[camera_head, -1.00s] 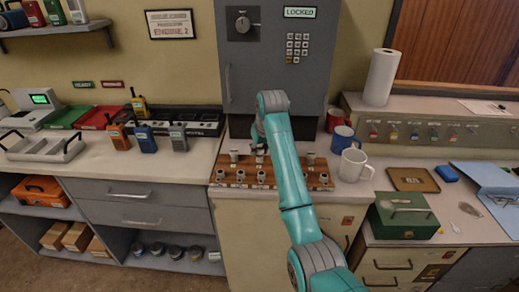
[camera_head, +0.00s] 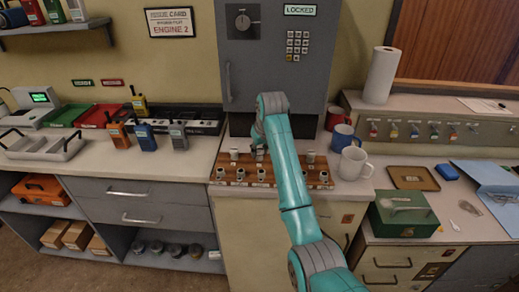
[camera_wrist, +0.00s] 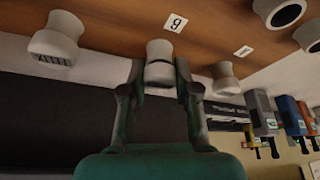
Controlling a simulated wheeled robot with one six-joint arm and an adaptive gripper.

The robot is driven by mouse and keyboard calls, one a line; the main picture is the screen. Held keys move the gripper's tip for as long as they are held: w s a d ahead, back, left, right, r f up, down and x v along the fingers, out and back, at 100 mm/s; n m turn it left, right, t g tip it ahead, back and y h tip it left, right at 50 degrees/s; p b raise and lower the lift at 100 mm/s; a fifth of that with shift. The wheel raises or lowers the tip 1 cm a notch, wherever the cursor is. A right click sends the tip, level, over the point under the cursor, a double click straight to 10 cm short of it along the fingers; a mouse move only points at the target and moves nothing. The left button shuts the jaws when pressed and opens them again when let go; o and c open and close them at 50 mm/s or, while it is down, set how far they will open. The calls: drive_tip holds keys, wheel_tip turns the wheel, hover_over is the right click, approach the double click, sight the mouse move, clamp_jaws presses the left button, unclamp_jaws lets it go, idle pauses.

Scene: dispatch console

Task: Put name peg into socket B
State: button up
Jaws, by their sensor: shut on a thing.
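The wooden peg board (camera_head: 312,170) sits on the counter below the grey cabinet, with several pale pegs on it. In the wrist view, my gripper (camera_wrist: 161,82) is shut on a pale, round-headed peg (camera_wrist: 159,49) at the wooden board (camera_wrist: 110,14). Any name on this peg cannot be read, and I cannot tell whether it is seated. Another peg (camera_wrist: 55,40) at left bears dark, inverted lettering. A pale peg (camera_wrist: 223,78) stands to the right. A white label with an inverted numeral is beside the held peg. Socket B cannot be identified. In the head view, my arm partly hides the board and gripper.
The grey cabinet (camera_head: 262,55), with a LOCKED sign, rises behind the board. White (camera_head: 353,164) and blue (camera_head: 343,138) mugs stand close to its right. Handheld radios (camera_head: 146,138) stand on the left counter. A green box (camera_head: 403,216) is at right.

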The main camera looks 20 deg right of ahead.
drive_tip(key=shift+f, duration=0.15)
idle(0.5)
drive_tip(key=o, duration=0.9)
drive_tip(key=shift+v, duration=3.05)
